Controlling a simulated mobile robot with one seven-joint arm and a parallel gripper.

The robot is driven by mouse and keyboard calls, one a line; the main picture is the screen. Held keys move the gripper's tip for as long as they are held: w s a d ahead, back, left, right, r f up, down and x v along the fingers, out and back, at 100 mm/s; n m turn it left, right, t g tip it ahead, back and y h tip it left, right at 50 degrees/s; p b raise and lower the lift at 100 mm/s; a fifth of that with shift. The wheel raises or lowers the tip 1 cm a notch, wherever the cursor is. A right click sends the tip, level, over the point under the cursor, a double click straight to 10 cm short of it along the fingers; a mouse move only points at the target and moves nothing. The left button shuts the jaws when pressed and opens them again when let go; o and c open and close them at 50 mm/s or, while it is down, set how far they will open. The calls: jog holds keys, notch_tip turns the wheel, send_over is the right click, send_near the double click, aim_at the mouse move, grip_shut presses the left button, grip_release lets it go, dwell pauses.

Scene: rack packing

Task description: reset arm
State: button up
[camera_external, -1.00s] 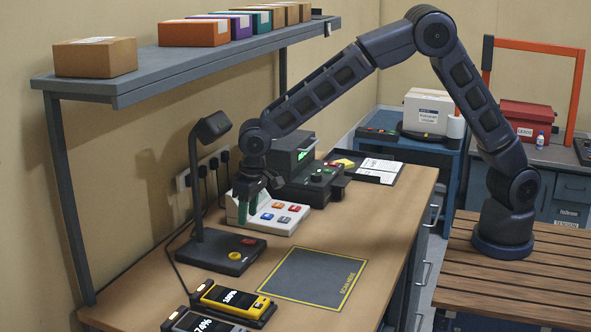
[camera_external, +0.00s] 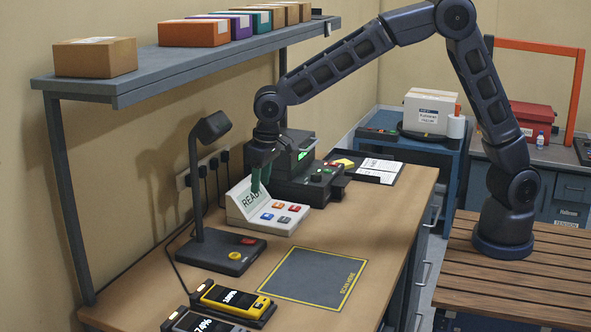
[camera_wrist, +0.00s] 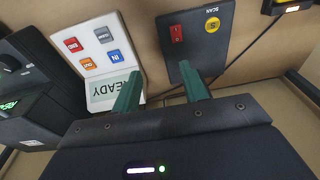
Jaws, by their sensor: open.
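My gripper (camera_external: 259,174) is in the air above the white button console (camera_external: 262,212), near its sloped READY screen. In the wrist view its two green fingers (camera_wrist: 161,92) are apart with nothing between them. The console (camera_wrist: 100,35) shows beyond the left finger, with several coloured buttons. The black scanner base (camera_wrist: 196,38) with a red and a yellow button lies beyond the right finger. My arm is raised and bent, reaching left over the bench from its base on the slatted platform.
A dark printer-like machine (camera_external: 310,178) stands right behind the console. The scanner lamp (camera_external: 211,128) rises at left. A shelf with boxes (camera_external: 150,80) hangs above. Two handheld devices (camera_external: 236,298) sit at the front. The scan mat (camera_external: 313,277) is bare.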

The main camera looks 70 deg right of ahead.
jog(key=s+d+r+t, duration=0.1)
jog(key=s+d+r, duration=0.7)
jog(key=d, duration=0.3)
jog(key=s+d+r, duration=0.7)
jog(key=s+d, duration=0.2)
jog(key=d, duration=0.1)
jog(key=s+d+t, duration=0.1)
jog(key=s+d, duration=0.4)
jog(key=s, duration=0.7)
jog(key=s+d+f+t, duration=0.1)
jog(key=s+d, duration=0.5)
jog(key=s, duration=0.6)
jog(key=shift+s+d, duration=0.2)
jog(key=shift+s, duration=0.1)
